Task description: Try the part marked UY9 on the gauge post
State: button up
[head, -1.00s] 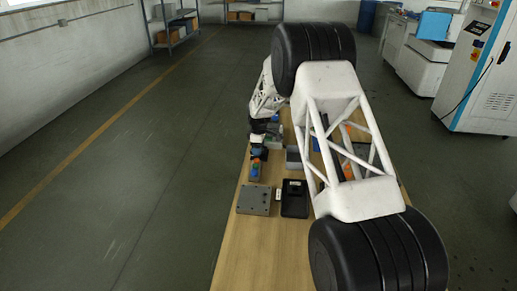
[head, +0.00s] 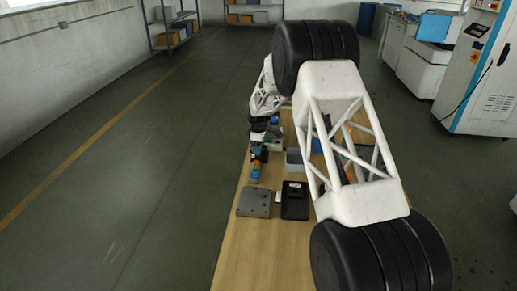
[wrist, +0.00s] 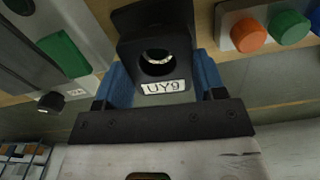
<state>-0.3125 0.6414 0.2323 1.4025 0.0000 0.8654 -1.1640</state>
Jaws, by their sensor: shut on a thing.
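The part marked UY9 (wrist: 179,66) is a dark block with a round hole and a white label reading UY9, facing the wrist camera. My gripper (wrist: 160,82) is shut on it, with a blue finger on each side. In the head view my gripper is small and partly hidden near the left edge of the bench, and the part is not clear there. I cannot make out the gauge post for certain in either view.
A box with orange and green knobs (wrist: 249,36) is close on the right in the wrist view. On the wooden bench (head: 262,250), a grey plate (head: 254,202) and a black tray (head: 295,206) lie side by side. The bench's near end is clear.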

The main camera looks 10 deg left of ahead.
jog(key=shift+r, duration=0.95)
jog(key=shift+r, duration=0.7)
jog(key=shift+r, duration=0.95)
